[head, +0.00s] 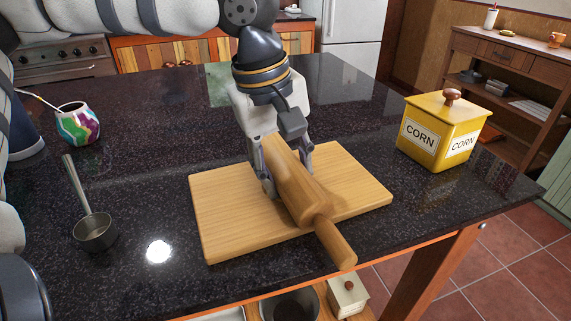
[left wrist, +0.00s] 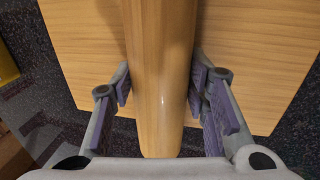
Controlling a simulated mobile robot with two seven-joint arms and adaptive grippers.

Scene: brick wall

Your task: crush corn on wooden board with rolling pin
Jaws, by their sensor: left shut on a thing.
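The wooden board (head: 225,222) lies flat on the dark counter, and it also shows in the left wrist view (left wrist: 84,55). The rolling pin (head: 304,200) lies slantwise over the board, one handle (head: 336,243) reaching past its front edge. I cannot tell whether it touches the board. My left gripper (head: 287,178) comes from above and is shut on the rolling pin, fingers on both sides of its body (left wrist: 160,95). The far end is hidden by the gripper. No corn shows on the visible board. My right gripper is out of view.
A yellow box labelled CORN (head: 440,132) stands right of the board. A metal ladle (head: 95,232) and a colourful cup (head: 78,124) with a straw are at the left. The counter's front edge is close to the board. Counter between ladle and board is clear.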

